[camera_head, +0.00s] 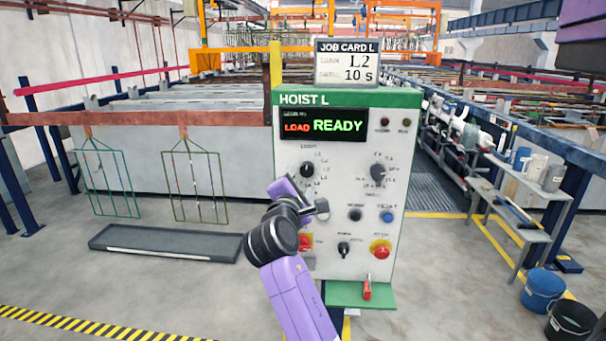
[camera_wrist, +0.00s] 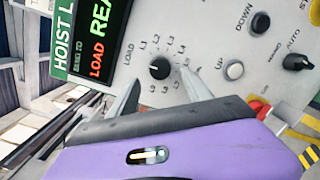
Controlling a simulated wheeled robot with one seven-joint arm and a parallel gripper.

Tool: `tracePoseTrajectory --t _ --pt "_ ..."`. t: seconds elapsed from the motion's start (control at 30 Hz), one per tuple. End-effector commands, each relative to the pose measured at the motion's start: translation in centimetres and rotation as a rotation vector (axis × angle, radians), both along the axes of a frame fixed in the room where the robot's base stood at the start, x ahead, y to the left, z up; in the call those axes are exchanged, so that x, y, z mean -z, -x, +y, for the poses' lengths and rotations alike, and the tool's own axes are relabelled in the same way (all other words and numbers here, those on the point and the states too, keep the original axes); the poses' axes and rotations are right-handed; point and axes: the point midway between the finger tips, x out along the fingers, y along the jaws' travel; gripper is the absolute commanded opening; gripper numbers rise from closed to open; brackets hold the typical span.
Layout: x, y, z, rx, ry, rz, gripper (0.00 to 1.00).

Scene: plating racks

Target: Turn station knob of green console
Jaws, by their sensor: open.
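The green-trimmed console (camera_head: 342,98) labelled HOIST L stands in front of me, its display (camera_head: 324,125) reading LOAD and READY. The black station knob (camera_head: 307,169) is on the upper left of its panel. In the wrist view, the knob (camera_wrist: 160,69) sits inside a ring of labels including LOAD and several L marks; its pointer direction is too small to tell. My gripper (camera_head: 313,208) is in front of the panel, below the knob in the head view. In the wrist view, the open fingers (camera_wrist: 160,80) are either side of the knob's line; contact is not visible.
A job card (camera_head: 347,63) above the console reads L2, 10 s. A second dial (camera_head: 378,171), a blue button (camera_head: 387,216), a red stop button (camera_head: 380,250) and a small selector (camera_head: 344,249) share the panel. A grey tray (camera_head: 165,244) lies on the floor left.

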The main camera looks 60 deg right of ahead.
Motion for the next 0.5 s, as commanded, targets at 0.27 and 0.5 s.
tracePoseTrajectory --t 0.27,0.5 --pt "-0.1 -0.9 -3.3 0.0 -0.001 -0.002 0.58" --pt "0.0 -1.1 -3.9 -0.001 -0.001 -0.003 0.58"
